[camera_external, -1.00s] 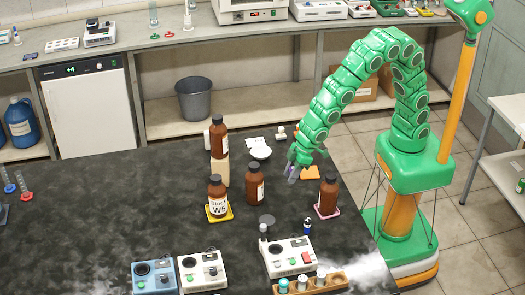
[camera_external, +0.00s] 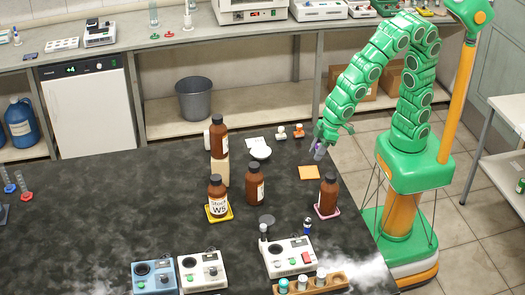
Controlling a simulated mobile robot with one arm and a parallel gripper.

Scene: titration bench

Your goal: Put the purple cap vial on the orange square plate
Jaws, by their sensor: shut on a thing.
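My gripper (camera_external: 318,147) is at the end of the green arm, above the table's back right part. It is shut on the purple cap vial (camera_external: 320,153), a small greyish vial hanging below the fingers. The cap is mostly hidden by the gripper. The orange square plate (camera_external: 309,173) lies flat and bare on the dark table. The vial appears above and slightly to the right of the plate in the picture, apart from it.
A brown bottle (camera_external: 328,194) on a pink plate (camera_external: 326,212) stands just in front of the orange plate. More brown bottles (camera_external: 255,182) stand to the left. A white dish (camera_external: 260,150) and small vials with white and orange caps (camera_external: 298,131) are at the back edge.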

